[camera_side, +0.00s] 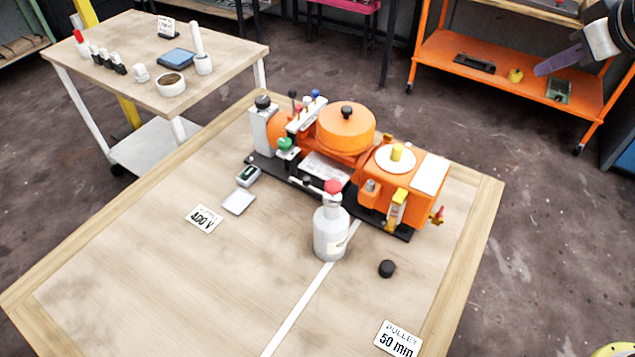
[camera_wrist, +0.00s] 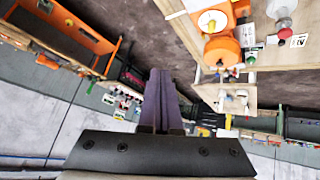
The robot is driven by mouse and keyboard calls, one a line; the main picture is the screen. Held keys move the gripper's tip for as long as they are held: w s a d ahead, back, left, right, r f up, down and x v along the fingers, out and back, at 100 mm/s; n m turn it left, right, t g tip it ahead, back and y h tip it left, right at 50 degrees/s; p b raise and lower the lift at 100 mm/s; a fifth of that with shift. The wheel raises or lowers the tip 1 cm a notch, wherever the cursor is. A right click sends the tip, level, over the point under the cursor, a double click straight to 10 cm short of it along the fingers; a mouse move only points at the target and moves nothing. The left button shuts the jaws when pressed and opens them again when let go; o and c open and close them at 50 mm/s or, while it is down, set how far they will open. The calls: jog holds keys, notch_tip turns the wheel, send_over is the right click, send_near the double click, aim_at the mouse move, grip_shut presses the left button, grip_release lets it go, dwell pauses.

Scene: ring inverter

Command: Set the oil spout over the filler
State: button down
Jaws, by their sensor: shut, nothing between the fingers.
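A grey-white bottle with a red top (camera_side: 331,235), which looks like the oil bottle, stands upright on the wooden table in front of an orange machine (camera_side: 345,128). I cannot tell for certain which part of the machine is the filler; a white disc with a yellow knob (camera_side: 396,158) sits on its right end. A small black cap (camera_side: 387,268) lies right of the bottle. My gripper (camera_side: 541,69) is at the upper right of the side view, in the air, far from the bottle. In the wrist view its purple fingers (camera_wrist: 158,78) are together and empty.
The near table (camera_side: 130,270) is mostly clear at its front left. Cards and small grey devices (camera_side: 238,201) lie left of the bottle. A side table (camera_side: 120,60) with several items stands at the back left. An orange shelf (camera_side: 450,60) stands at the back right.

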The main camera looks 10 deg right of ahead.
jog(key=w+a+f+n+y, duration=0.1)
jog(key=w+a+f+n, duration=0.15)
jog(key=a, duration=0.45)
jog(key=w+a+f+n, duration=0.1)
jog(key=w+a+f, duration=0.15)
jog(key=a, duration=0.55)
jog(key=w+a+f+n+y, duration=0.1)
jog(key=a+f+n, duration=0.15)
jog(key=a, duration=0.45)
jog(key=s+a+f+n, duration=0.2)
jog(key=s+a+f, duration=0.5)
jog(key=a+f, duration=0.4)
jog(key=shift+a+n+g, duration=0.4)
jog(key=shift+a, duration=0.8)
jog(key=shift+f, duration=0.1)
jog(key=w+d+f, duration=0.1)
jog(key=w+f, duration=0.7)
jog(key=w, duration=0.1)
jog(key=shift+w+d, duration=0.2)
jog(key=shift+d, duration=0.05)
